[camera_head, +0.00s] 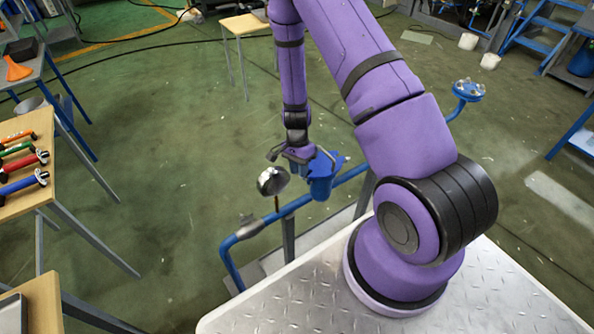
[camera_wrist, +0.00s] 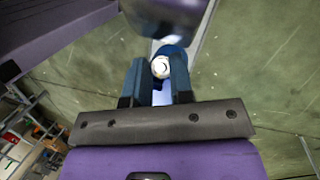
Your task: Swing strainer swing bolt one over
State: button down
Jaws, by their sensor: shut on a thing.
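The blue strainer (camera_head: 320,178) stands on a blue pipe in the head view, left of my upper arm. My gripper (camera_head: 307,158) is at its top. In the wrist view the two dark fingers of my gripper (camera_wrist: 159,78) are close around a small round pale metal end (camera_wrist: 161,67), which appears to be the swing bolt. Blue metal shows just behind it. The bolt is too small to make out in the head view, and its tilt cannot be told. A shiny domed metal piece (camera_head: 272,181) is just left of the strainer.
The blue pipe (camera_head: 228,262) bends down at lower left and carries a small fitting (camera_head: 249,224). A flanged blue pipe end (camera_head: 468,90) rises at right. The green floor between is open.

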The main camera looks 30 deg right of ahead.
jog(key=shift+d+r+y, duration=0.15)
jog(key=shift+d+y, duration=0.4)
jog(key=shift+y, duration=0.25)
jog(key=shift+d+r+y, duration=0.15)
jog(key=shift+d+y, duration=0.4)
jog(key=shift+y, duration=0.25)
jog(key=shift+d, duration=0.15)
jog(key=c, duration=1.2)
grip_release()
jog(key=v, duration=1.1)
jog(key=shift+d+f, duration=0.15)
